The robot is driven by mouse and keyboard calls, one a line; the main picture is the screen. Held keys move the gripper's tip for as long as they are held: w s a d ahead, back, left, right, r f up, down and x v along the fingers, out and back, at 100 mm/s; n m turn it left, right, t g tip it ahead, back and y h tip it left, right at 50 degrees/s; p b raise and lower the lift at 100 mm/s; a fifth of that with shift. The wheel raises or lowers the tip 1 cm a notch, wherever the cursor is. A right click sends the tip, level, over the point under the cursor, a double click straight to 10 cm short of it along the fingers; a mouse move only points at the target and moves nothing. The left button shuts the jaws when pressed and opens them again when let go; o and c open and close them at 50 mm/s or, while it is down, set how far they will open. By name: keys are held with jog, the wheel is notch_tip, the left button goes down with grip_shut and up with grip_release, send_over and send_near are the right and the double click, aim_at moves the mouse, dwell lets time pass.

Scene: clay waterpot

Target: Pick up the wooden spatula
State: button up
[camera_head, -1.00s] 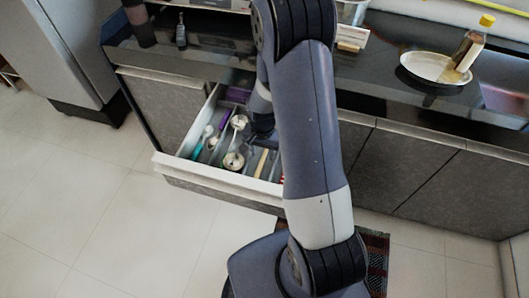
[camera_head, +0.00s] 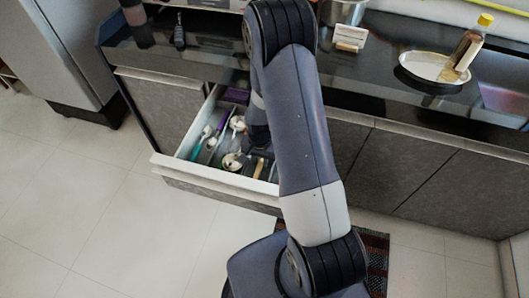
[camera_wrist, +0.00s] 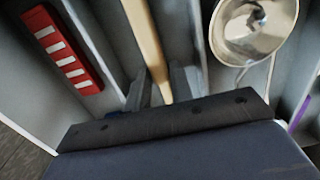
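The wooden spatula shows as a pale wooden strip (camera_wrist: 146,40) running lengthwise in a drawer compartment in the wrist view. In the head view a short piece of it (camera_head: 260,168) shows in the open drawer, partly covered by my arm. My gripper (camera_wrist: 160,86) is down at the drawer, with one finger on each side of the strip. The fingers look apart, with gaps beside the wood, so it does not look gripped. The fingertips are hidden behind my arm in the head view. I cannot tell which end of the spatula shows.
The open drawer (camera_head: 217,178) has narrow dividers close to my gripper. A red slotted utensil (camera_wrist: 63,48) lies left of the spatula, and a shiny metal ladle (camera_wrist: 252,28) lies right. A plate (camera_head: 432,67) and bottle (camera_head: 467,48) stand on the counter.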

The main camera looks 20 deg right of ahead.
grip_shut()
